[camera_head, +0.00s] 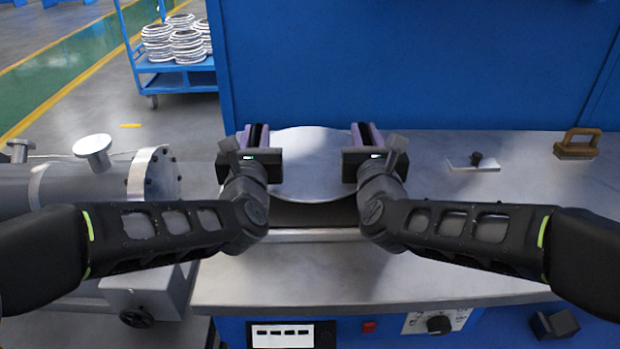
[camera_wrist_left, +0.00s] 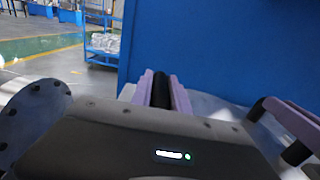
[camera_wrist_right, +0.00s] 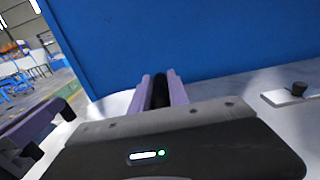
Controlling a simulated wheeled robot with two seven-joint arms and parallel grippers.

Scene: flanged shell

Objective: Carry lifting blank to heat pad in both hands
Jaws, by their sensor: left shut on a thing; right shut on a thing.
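The lifting blank (camera_head: 306,170) is a pale grey round disc, held level between my two grippers over the bench. My left gripper (camera_head: 257,136) is shut at its left side, with purple fingers on a black grip piece; this shows in the left wrist view (camera_wrist_left: 160,92). My right gripper (camera_head: 367,136) is shut at its right side on a like black piece, seen in the right wrist view (camera_wrist_right: 161,92). A dark flat area (camera_head: 312,214) shows just in front of and below the disc; I cannot tell for sure if it is the heat pad.
The grey bench top (camera_head: 460,220) is mostly clear at right. A small plate with a black knob (camera_head: 475,162) and a brown-handled block (camera_head: 577,146) stand there. A flanged grey shell (camera_head: 90,185) lies at left. A blue wall (camera_head: 400,70) closes the back.

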